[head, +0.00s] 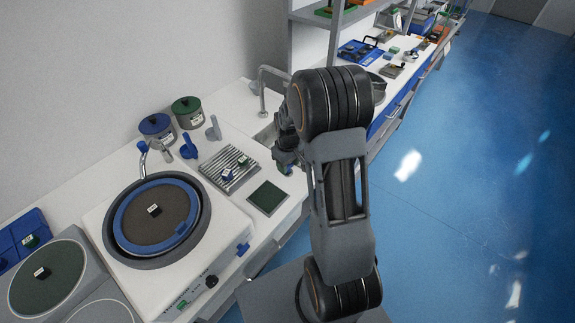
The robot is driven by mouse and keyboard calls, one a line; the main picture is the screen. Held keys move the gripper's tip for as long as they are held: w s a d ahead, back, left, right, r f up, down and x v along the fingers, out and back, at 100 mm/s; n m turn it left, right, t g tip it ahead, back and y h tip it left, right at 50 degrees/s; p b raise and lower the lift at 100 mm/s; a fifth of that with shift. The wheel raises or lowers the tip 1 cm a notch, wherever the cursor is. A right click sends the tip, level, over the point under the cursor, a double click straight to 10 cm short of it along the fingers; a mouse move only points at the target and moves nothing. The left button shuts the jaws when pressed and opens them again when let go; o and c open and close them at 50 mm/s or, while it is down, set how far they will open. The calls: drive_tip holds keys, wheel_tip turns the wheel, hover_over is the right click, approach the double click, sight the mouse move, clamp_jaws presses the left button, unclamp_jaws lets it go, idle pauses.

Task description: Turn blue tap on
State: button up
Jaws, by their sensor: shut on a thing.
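My gripper (286,160) is at the right end of the white bench, beside the sink and partly hidden by my own arm. It is shut on a small piece that looks green (289,169), mostly hidden by the fingers. A blue upright piece (189,147) stands behind the polishing machine, well left of my gripper. The machine has a curved metal spout (143,158) at its back and a small blue part (243,249) on its front edge. I cannot tell for sure which of these is the blue tap, or its setting.
The polishing machine (230,236) has a blue-ringed disc. A ribbed metal rack (218,176) holds small labelled samples, next to a dark green pad (268,197). Blue (157,128) and green (187,111) lidded pots stand by the wall. A metal faucet (263,96) rises behind my gripper.

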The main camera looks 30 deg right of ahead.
drive_tip(key=shift+n, duration=0.9)
drive_tip(key=o, duration=0.9)
wheel_tip(320, 180, up, 14)
drive_tip(key=shift+f, duration=0.1)
idle(0.6)
